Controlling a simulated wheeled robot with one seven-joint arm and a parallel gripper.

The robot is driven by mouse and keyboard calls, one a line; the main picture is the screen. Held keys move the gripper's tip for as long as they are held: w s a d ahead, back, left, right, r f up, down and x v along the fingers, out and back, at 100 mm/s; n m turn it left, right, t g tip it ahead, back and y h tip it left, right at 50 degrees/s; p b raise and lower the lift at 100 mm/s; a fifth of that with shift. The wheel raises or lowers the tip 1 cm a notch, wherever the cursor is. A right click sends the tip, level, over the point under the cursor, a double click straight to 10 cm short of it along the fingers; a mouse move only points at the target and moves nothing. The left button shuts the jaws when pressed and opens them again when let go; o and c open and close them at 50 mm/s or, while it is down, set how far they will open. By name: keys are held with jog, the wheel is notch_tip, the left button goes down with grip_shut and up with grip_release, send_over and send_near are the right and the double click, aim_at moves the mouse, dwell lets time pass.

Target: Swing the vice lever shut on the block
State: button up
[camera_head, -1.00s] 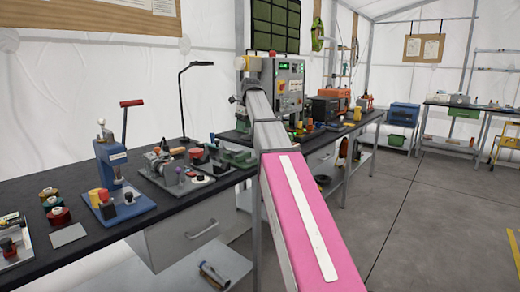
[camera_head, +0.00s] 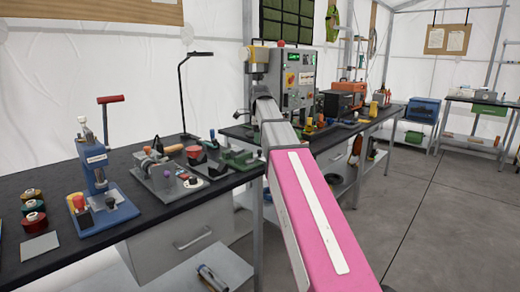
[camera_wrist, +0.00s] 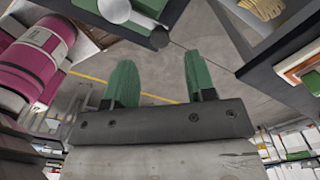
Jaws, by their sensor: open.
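In the head view a small green device that looks like the vice (camera_head: 240,159) sits on the dark bench, left of my arm. Its lever and the block cannot be made out. My gripper (camera_wrist: 158,65) shows in the wrist view with two green fingers spread apart and nothing between them. Grey floor lies beyond the fingers. In the head view my gripper is hidden behind my arm. A grey rounded part with a green piece (camera_wrist: 130,12) shows at the top of the wrist view, beyond the fingers; I cannot tell what it belongs to.
The dark bench (camera_head: 50,252) runs along the tent wall. A blue lever press (camera_head: 95,172), several spools and a plate with a clamp (camera_head: 165,178) stand on its left part. A grey machine (camera_head: 292,75) stands behind my arm. The floor (camera_head: 425,215) on the right is clear.

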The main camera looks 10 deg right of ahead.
jog(key=shift+f, duration=2.55)
jog(key=shift+c, duration=0.3)
grip_shut()
